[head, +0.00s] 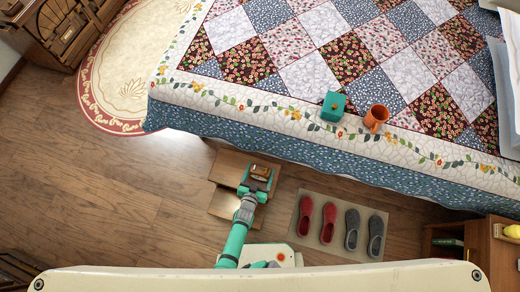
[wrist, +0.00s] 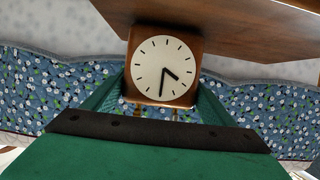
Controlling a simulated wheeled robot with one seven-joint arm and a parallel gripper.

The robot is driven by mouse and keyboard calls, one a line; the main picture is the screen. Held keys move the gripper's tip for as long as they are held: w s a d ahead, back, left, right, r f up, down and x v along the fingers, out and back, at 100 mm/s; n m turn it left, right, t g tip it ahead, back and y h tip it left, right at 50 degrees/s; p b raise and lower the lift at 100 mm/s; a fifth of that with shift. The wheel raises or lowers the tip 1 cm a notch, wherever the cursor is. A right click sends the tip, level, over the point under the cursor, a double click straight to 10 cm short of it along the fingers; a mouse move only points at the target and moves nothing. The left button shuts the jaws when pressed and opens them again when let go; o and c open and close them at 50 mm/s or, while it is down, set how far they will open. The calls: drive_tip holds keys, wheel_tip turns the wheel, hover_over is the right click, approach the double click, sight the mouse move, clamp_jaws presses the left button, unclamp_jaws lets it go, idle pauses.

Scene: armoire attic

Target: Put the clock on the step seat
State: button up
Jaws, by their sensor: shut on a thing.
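The clock (wrist: 163,62) is a small brown wooden block with a round cream face and dark hands, seen face-on in the wrist view. In the head view the clock (head: 260,171) shows as a small brown shape at the end of my arm. My gripper (head: 258,178) is shut on it, with green fingers at its two sides in the wrist view. The step seat (head: 229,166) is a wooden stepped stool beside the bed, with a lower tread (head: 220,207). The clock is over or beside its upper right part; I cannot tell whether they touch.
The bed (head: 200,128) with a patchwork quilt lies just behind the stool. A teal box (head: 333,106) and an orange mug (head: 376,117) stand on it. A mat (head: 342,203) with red and grey slippers lies to the right. Wood floor at left is clear.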

drive_tip(key=o, duration=1.5)
drive_tip(key=shift+f, duration=0.1)
drive_tip(key=shift+o, duration=0.2)
drive_tip(key=s+a+r, duration=0.4)
drive_tip(key=s+r, duration=0.8)
drive_tip(key=s, duration=0.3)
drive_tip(key=s+d+r+n+t+y, duration=0.1)
drive_tip(key=s+r+y, duration=0.1)
drive_tip(key=r, duration=1.3)
drive_tip(key=s+d+r+n+t+y, duration=0.1)
drive_tip(key=s+r, duration=0.4)
drive_tip(key=r, duration=1.1)
drive_tip(key=shift+d+n+y, duration=0.6)
drive_tip(key=shift+d+n, duration=0.1)
drive_tip(key=shift+n, duration=0.1)
